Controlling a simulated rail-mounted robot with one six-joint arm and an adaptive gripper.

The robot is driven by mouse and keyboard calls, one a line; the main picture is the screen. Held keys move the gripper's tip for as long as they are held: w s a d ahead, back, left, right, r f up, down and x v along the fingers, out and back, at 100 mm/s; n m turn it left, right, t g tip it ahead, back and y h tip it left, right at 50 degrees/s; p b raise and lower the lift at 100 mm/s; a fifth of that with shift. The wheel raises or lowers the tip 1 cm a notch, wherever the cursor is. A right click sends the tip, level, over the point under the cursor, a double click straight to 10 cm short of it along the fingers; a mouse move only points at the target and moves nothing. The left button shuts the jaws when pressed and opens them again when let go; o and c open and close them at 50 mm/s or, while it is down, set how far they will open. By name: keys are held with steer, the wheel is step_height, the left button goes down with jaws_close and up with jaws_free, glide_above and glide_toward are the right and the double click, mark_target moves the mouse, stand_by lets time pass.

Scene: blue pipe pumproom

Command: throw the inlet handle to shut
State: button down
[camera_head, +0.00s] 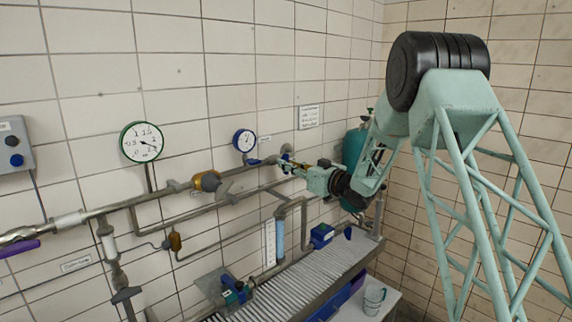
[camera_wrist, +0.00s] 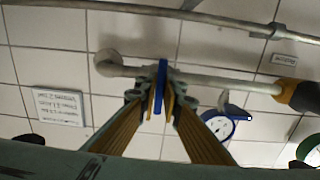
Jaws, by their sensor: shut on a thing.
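The inlet handle appears to be the blue lever (camera_wrist: 161,78) on the pipe close to the wall, seen edge-on in the wrist view. My gripper (camera_wrist: 160,102) is shut on it, with one finger pad on each side. In the head view my gripper (camera_head: 297,167) reaches the pipe end at the wall, right of the small blue gauge (camera_head: 244,140). There the blue handle (camera_head: 286,152) is small and partly hidden by my gripper. The valve body behind the fingers is mostly hidden.
A green-rimmed gauge (camera_head: 142,142), a brass fitting (camera_head: 207,181) and a purple lever (camera_head: 20,249) lie left along the pipework. A wall notice (camera_head: 309,117) hangs above my gripper. A ribbed bench (camera_head: 290,290) below carries blue devices. A teal tank (camera_head: 354,152) stands behind my arm.

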stand_by(0.4)
steer(key=c, duration=2.8)
jaws_free()
steer(key=shift+d, duration=0.1)
steer(key=shift+v, duration=5.95)
